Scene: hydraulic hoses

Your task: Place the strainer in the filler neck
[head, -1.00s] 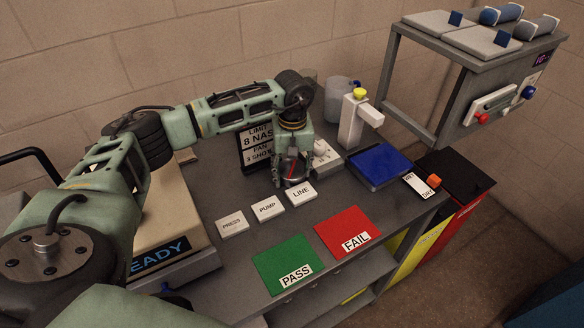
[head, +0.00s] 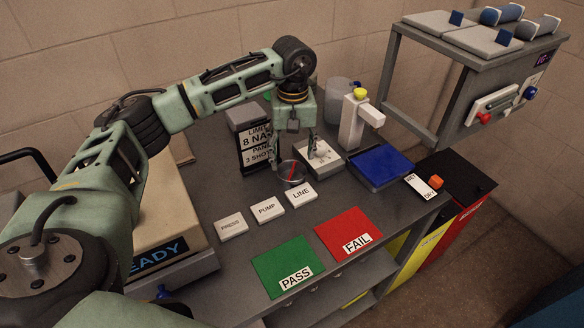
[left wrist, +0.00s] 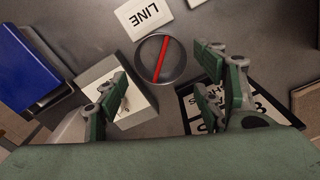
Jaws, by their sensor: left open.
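A round, shallow ring-shaped piece (head: 292,172) with a red bar across it lies on the grey bench, behind the LINE card. It also shows in the left wrist view (left wrist: 160,59), flat on the bench top. I cannot tell whether this is the strainer, and I make out no clear filler neck. My left gripper (head: 293,158) is open and empty just above the ring, pointing down. In the left wrist view its fingers (left wrist: 172,85) are spread wide with nothing between them. My right gripper is not in view.
A white block with a small fitting (head: 322,158) stands close right of the ring. A white dispenser with yellow top (head: 352,121), a blue tray (head: 380,167) and a LIMIT sign (head: 254,150) are near. PRESS, PUMP and LINE cards, then green PASS (head: 283,262) and red FAIL mats, lie in front.

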